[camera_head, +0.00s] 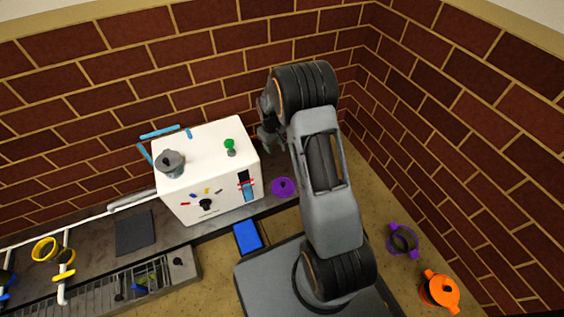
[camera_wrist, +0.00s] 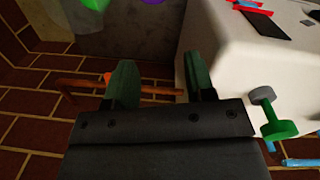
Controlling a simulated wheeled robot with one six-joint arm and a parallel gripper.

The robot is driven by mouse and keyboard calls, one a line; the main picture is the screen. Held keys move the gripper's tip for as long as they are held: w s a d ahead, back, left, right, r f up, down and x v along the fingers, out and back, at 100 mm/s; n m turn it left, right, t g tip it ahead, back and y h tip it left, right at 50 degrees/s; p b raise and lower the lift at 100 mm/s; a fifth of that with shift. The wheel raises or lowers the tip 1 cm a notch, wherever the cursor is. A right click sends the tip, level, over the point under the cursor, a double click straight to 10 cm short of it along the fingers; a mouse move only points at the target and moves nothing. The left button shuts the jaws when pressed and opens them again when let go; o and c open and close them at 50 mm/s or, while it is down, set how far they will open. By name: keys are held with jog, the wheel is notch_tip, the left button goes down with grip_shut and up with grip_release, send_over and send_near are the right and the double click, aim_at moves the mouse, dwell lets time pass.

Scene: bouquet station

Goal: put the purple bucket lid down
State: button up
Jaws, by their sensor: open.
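The purple bucket lid (camera_head: 283,187) lies on the dark grey counter just right of the white box. A purple patch, probably the lid, shows at the top edge of the wrist view (camera_wrist: 155,2). The purple bucket (camera_head: 403,241) stands apart on the tan surface at right, its dark inside showing. My gripper (camera_head: 270,132) is beside the white box's back right corner, partly hidden by my arm. In the wrist view my gripper (camera_wrist: 160,76) has its two greenish fingers apart with nothing between them. It is clear of the lid.
The white box (camera_head: 225,172) carries a grey pot (camera_head: 170,163) and a green-topped knob (camera_head: 230,146) close to my gripper. Brick walls (camera_head: 430,120) close off the back and right. An orange lidded bucket (camera_head: 438,291) stands at front right. A blue block (camera_head: 247,236) lies in front.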

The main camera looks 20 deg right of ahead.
jog(key=s+a+r+m+t, duration=0.1)
jog(key=s+a+r, duration=0.1)
jog(key=s+r, duration=0.45)
jog(key=s+a+r+m+t, duration=0.1)
jog(key=s+a+r, duration=0.25)
jog(key=r, duration=0.65)
jog(key=s+a+r+m, duration=0.1)
jog(key=s+r, duration=0.2)
jog(key=s, duration=1)
jog(key=shift+a+r+t+y, duration=0.3)
jog(key=shift+w, duration=0.1)
